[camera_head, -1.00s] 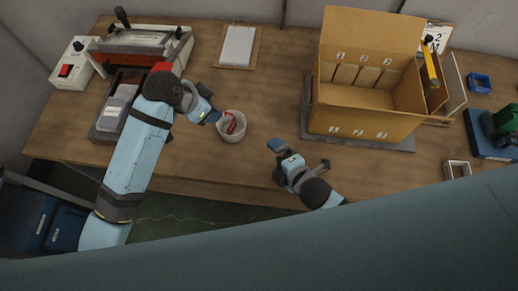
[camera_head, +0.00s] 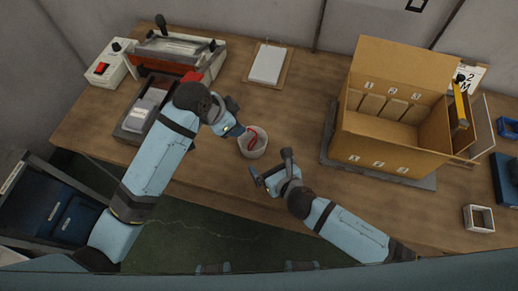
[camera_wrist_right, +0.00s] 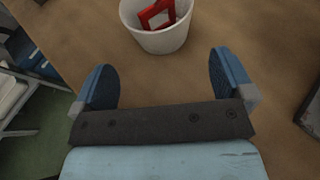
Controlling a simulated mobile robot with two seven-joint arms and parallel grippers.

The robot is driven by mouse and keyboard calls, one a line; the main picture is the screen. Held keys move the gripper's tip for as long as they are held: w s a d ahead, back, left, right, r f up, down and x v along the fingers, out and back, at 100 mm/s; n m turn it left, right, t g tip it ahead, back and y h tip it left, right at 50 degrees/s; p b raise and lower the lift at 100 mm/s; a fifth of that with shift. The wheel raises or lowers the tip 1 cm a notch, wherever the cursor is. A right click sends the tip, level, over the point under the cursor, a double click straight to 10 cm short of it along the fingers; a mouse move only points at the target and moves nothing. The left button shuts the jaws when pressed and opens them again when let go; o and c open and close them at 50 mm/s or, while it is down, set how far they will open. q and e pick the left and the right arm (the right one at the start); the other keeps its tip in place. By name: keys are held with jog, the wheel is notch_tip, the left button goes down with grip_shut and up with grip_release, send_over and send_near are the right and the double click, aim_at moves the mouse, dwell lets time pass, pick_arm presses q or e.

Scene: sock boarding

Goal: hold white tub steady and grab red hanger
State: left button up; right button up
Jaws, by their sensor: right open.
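The white tub (camera_head: 253,150) stands on the table near its front edge, with the red hanger (camera_head: 251,138) inside it. In the right wrist view the tub (camera_wrist_right: 158,38) is at the top, and part of the hanger (camera_wrist_right: 157,14) shows inside. My right gripper (camera_head: 270,165) is open and empty, just in front and to the right of the tub. Its fingers (camera_wrist_right: 161,78) are spread wide, pointing toward the tub but apart from it.
An open cardboard box (camera_head: 385,155) stands on a grey board (camera_head: 328,150) to the right. A clipboard (camera_head: 267,64) lies behind the tub. A red-and-white press machine (camera_head: 170,55) stands at the back left. The table between tub and box is clear.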

aim_at(259, 152)
jog(key=x, duration=0.9)
jog(key=shift+w+a+f, duration=0.1)
jog(key=shift+w, duration=0.05)
jog(key=c, duration=0.6)
jog(key=shift+o, duration=0.2)
